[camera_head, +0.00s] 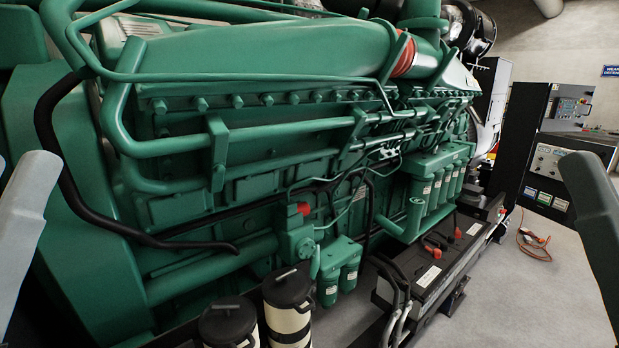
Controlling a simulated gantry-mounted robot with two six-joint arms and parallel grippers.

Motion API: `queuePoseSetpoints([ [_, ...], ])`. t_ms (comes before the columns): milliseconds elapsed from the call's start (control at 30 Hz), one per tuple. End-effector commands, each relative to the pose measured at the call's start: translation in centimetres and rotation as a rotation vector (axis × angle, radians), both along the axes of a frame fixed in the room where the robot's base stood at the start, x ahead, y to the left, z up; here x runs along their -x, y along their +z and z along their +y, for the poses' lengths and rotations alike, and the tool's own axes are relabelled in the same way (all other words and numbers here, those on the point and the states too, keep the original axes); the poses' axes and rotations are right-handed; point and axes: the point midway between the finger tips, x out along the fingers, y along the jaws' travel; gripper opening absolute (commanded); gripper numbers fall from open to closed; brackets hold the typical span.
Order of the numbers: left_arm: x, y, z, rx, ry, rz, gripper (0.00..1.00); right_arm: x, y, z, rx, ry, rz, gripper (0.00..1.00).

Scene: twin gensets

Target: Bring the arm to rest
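In the head view, a grey link of my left arm (24,215) shows at the left edge. A grey-green link of my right arm (592,205) shows at the right edge. Neither gripper is in the picture, so whether they are open, shut or holding something is hidden. Both visible arm parts stand apart, at opposite sides of the view. The large green genset engine (240,190) fills the space between them.
Black-topped canisters (290,310) stand at the bottom. A black battery box (430,275) sits beside the engine. Control cabinets (545,170) stand at the right, with an orange cable (533,243) on the floor. Grey floor (545,300) at the lower right is clear.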

Motion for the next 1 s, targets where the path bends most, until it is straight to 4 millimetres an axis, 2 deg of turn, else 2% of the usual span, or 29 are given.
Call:
queuePoseSetpoints([
  [33, 0.0, 5.4, 0.0, -0.001, 0.001, 0.0, 0.43, 0.0, 5.5, 0.0, 0.0, 0.0, 0.0, 0.49],
  [200, 0.0, 13.6, 0.0, 0.0, 0.001, 0.0, 0.43, 0.0, 13.6, 0.0, 0.0, 0.0, 0.0, 0.49],
  [333, 0.0, 17.9, 0.0, -0.001, 0.002, 0.001, 0.43, 0.0, 18.0, 0.0, 0.0, 0.0, 0.0, 0.49],
  [400, -0.1, 19.2, 0.0, -0.001, 0.002, 0.001, 0.43, 0.0, 19.2, 0.0, 0.0, 0.0, 0.0, 0.49],
  [500, 0.0, 19.8, 0.0, -0.001, 0.002, 0.001, 0.43, 0.0, 19.9, 0.0, 0.0, 0.0, 0.0, 0.49],
  [1000, 0.0, 19.5, 0.0, -0.001, 0.002, 0.0, 0.43, 0.0, 19.4, 0.0, 0.0, 0.0, 0.001, 0.49],
])
